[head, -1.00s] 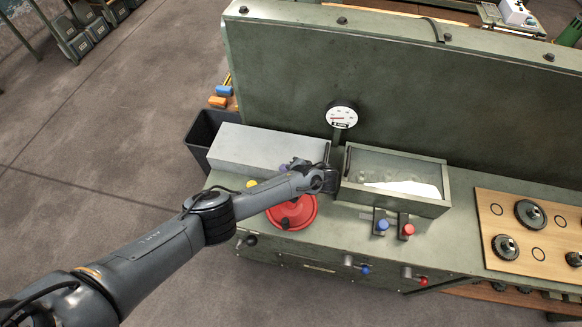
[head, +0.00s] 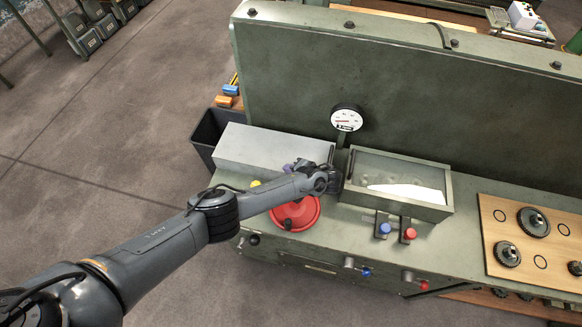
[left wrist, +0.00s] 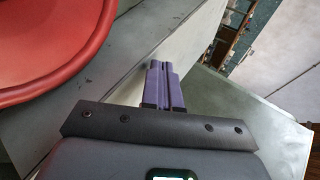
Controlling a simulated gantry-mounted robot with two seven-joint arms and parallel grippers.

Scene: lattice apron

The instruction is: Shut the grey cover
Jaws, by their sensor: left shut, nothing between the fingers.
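The grey cover appears to be the long light grey box-shaped piece (head: 262,150) on the left of the green bench; whether it is open is unclear. My left gripper (head: 288,168) is mostly hidden behind its own arm in the head view, with a bit of purple finger showing near the cover's front side. In the left wrist view, its purple fingers (left wrist: 163,75) are shut together with nothing between them. A pale surface lies just past the fingertips; I cannot tell whether they touch it. My right gripper is not in view.
A red round wheel (head: 305,213) is beside and partly under my left arm. A glazed green box (head: 400,206) stands to the right, with a gauge (head: 346,120) behind. Blue (head: 384,229) and red (head: 410,233) knobs are in front. A black bin (head: 205,135) is at the left.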

